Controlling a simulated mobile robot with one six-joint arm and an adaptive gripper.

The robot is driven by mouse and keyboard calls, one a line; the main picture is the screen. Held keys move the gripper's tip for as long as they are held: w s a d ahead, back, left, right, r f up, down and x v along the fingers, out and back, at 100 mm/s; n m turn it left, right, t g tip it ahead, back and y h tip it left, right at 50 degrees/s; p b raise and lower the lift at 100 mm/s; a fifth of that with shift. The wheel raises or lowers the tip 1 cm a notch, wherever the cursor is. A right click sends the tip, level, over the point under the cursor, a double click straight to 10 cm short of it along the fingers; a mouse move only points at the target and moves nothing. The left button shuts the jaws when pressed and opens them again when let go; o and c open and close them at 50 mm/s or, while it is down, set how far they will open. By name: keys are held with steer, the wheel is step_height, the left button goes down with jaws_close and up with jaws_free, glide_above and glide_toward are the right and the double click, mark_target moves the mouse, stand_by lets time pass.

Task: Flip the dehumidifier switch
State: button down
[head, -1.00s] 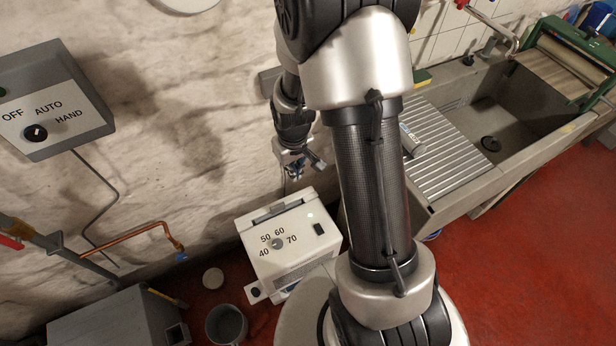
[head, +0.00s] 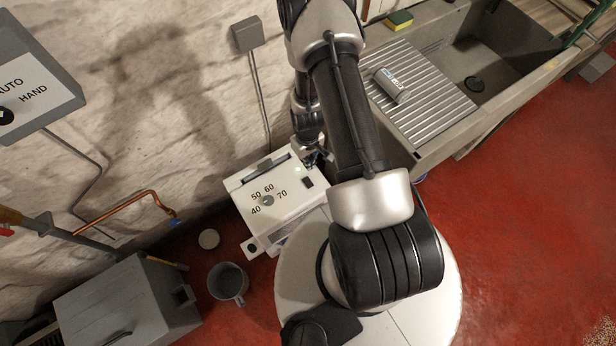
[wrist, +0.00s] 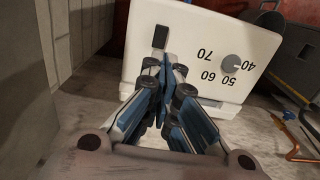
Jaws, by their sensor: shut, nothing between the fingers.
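The dehumidifier (head: 285,205) is a white box on the floor by the wall. Its top has a round grey dial marked 40 to 70 (head: 268,201) and a dark rocker switch (head: 307,183). In the wrist view the dehumidifier (wrist: 205,40) lies ahead, with the switch (wrist: 160,37) at upper left and the dial (wrist: 231,63) at right. My gripper (head: 313,160) is at the panel's back right edge, close to the switch. In the wrist view my gripper (wrist: 166,75) is shut and empty, its tips just below the switch. Whether it touches the panel I cannot tell.
A grey control box (head: 35,80) hangs on the wall at left. A stone sink (head: 480,75) with a ribbed drainboard (head: 425,100) stands at right. The red floor (head: 520,230) at right is open.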

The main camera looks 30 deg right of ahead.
mark_target(308, 182)
steer(key=shift+f, duration=0.1)
step_height(308, 182, down, 14)
steer(key=b, duration=0.4)
steer(key=shift+b, duration=0.35)
